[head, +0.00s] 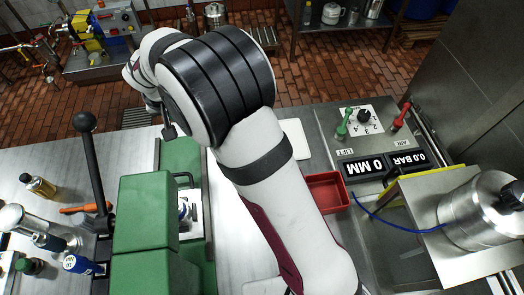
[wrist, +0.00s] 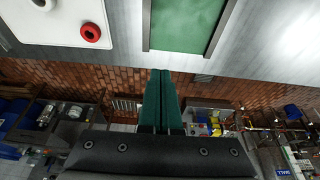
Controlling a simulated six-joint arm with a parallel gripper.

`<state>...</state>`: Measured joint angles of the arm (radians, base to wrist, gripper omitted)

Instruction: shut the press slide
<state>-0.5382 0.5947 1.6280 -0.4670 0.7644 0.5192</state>
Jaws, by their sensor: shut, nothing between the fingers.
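The green press (head: 145,215) stands at the lower left in the head view, with a long black lever (head: 92,165) upright on its left. My arm hides most of the gripper in the head view.
A red tray (head: 326,191), a control panel (head: 364,120) with knobs and displays, and a steel pot (head: 482,212) are on the right. Bottles (head: 38,186) and an orange-handled tool (head: 84,208) are on the left. A white board (wrist: 60,22) with a red ring shows in the wrist view.

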